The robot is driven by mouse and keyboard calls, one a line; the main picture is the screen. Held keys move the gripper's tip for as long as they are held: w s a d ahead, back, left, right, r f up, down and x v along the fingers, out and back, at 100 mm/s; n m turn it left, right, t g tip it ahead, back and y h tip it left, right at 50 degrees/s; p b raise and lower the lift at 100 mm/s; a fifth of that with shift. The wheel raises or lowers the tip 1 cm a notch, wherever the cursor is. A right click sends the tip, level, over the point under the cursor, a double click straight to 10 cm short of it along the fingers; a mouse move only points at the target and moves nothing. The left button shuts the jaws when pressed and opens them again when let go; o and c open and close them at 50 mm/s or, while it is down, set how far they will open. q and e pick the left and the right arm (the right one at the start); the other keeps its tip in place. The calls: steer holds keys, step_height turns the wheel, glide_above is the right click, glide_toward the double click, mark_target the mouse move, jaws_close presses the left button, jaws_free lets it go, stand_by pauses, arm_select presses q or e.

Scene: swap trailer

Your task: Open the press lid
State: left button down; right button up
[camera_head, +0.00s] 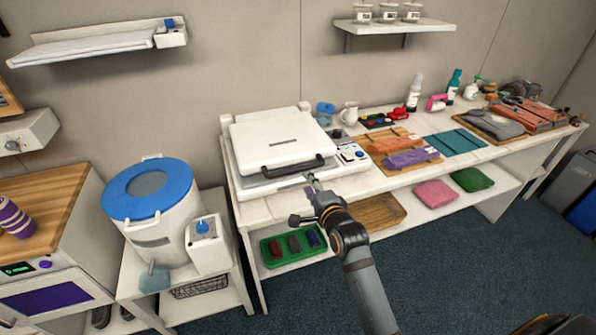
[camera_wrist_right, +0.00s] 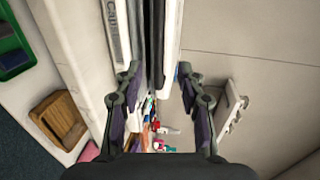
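The press (camera_head: 238,180) is a white machine on the left end of the white workbench. Its white lid (camera_head: 262,130) lies down over the base, with a dark handle (camera_head: 285,168) along its front edge. My right gripper (camera_head: 312,182) is just in front of and below the handle's right end. In the right wrist view, my right gripper (camera_wrist_right: 158,76) has its fingers spread apart. Dark strips and the white lid edge (camera_wrist_right: 171,45) show between them; I cannot tell whether the fingers touch the handle. My left gripper is out of view.
A white drum with a blue lid (camera_head: 150,187) stands on a lower stand to the left. Folded cloths (camera_head: 410,158) and bottles (camera_head: 415,92) line the bench to the right. A green tray (camera_head: 275,253) sits on the lower shelf. A wall shelf (camera_head: 90,45) hangs above left.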

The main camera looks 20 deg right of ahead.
mark_target(298, 171)
steer(key=w, duration=0.3)
steer(key=w+f, duration=0.1)
steer(key=w, duration=0.2)
steer(key=w+f+p, duration=0.1)
steer(key=w, duration=0.3)
steer(key=shift+w+a+f, duration=0.1)
steer(key=shift+a, duration=0.15)
steer(key=shift+c, duration=0.4)
jaws_close()
